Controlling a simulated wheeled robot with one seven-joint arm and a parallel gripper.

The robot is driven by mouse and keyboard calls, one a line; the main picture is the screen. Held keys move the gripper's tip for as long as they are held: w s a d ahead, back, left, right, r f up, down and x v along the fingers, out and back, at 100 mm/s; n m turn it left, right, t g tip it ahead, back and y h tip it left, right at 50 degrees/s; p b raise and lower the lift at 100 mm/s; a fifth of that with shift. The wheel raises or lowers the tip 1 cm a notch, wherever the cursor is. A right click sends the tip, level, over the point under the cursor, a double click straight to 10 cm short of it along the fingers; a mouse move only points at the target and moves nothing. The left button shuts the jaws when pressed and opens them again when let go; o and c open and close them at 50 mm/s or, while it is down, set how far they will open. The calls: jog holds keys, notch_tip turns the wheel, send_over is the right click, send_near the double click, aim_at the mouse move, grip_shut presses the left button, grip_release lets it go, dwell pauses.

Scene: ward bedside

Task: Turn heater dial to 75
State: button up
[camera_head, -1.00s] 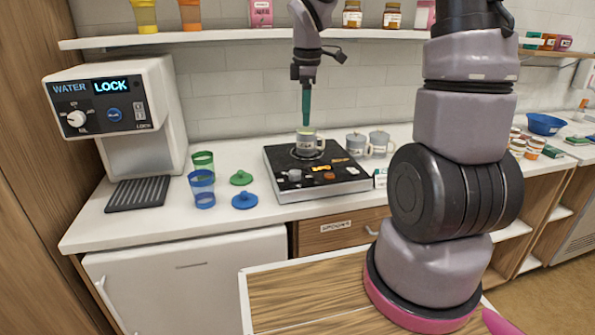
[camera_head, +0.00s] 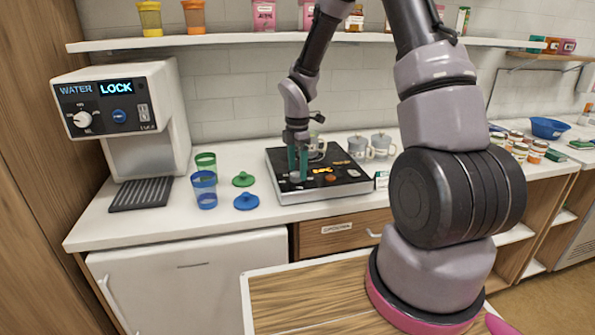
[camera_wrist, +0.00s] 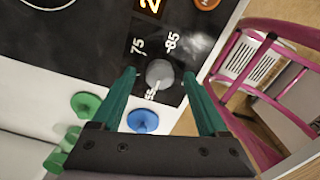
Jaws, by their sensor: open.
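The heater (camera_head: 330,191) is a flat black-topped unit on the counter. Its grey round dial (camera_wrist: 160,73) shows in the wrist view, with marks 75 and 85 beside it and a partly hidden mark below. I cannot tell where its pointer sits. My gripper (camera_wrist: 159,75) is open, with one teal finger on either side of the dial; whether they touch it is unclear. In the head view my gripper (camera_head: 298,168) is low over the heater's front left and hides the dial. An orange lit display (camera_wrist: 152,5) is cut off at the wrist view's top edge.
A grey mug (camera_head: 317,149) stands on the heater behind my gripper. Two more mugs (camera_head: 380,146) stand to its right. A water dispenser (camera_head: 120,105) stands further left.

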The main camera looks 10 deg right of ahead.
jog(key=shift+f, duration=0.65)
grip_shut()
